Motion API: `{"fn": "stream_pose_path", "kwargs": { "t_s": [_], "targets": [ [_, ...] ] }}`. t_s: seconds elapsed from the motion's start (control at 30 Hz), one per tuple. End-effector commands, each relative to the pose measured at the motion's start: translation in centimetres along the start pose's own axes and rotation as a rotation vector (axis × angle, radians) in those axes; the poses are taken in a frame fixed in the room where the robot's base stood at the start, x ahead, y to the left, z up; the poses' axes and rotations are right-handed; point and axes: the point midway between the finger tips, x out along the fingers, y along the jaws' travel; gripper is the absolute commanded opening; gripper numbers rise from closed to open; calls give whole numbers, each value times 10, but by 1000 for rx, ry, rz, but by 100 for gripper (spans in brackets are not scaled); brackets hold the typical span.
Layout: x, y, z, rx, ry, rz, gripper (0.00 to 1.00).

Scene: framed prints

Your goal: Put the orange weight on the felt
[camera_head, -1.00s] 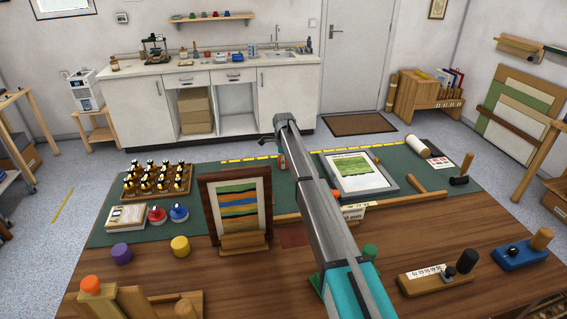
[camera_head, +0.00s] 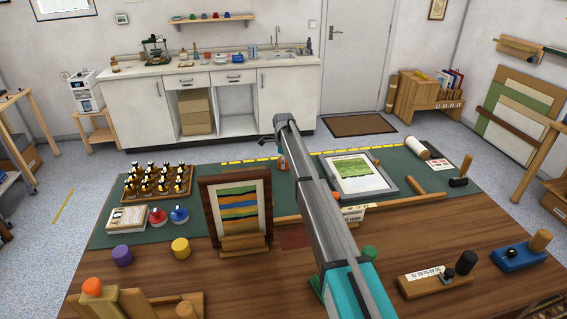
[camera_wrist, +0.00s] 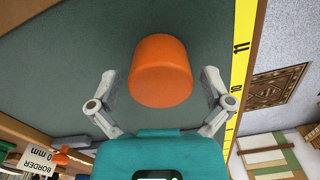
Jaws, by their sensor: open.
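The orange weight (camera_wrist: 160,72) is a plain cylinder in the wrist view, over the green mat. My gripper (camera_wrist: 158,92) is open, its fingers on either side of the weight with a visible gap at each. I cannot tell whether the weight touches the mat. In the head view my arm hides most of this spot; a small orange patch (camera_head: 283,162) shows beside its far end. The green mat (camera_head: 230,173) has a yellow ruler strip along its far edge. A dark red square patch (camera_head: 294,236) lies on the wood near the framed print; I cannot tell if it is the felt.
An upright framed striped print (camera_head: 238,210) stands left of my arm. A flat framed print (camera_head: 358,172) lies right of it. A rack of small bottles (camera_head: 157,182), red and blue knobs, and purple (camera_head: 122,255) and yellow (camera_head: 181,247) cylinders are at left. Another orange piece (camera_head: 92,287) sits front left.

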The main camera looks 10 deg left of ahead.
Motion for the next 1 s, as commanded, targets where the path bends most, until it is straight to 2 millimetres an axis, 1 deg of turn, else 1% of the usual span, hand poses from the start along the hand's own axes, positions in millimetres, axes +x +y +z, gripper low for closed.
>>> {"fn": "stream_pose_path", "kwargs": {
  "t_s": [0.03, 1.0],
  "targets": [
    [-7, 0, 0, 0, 0, 0, 100],
    [-87, 0, 0, 0, 0, 0, 100]
  ]
}}
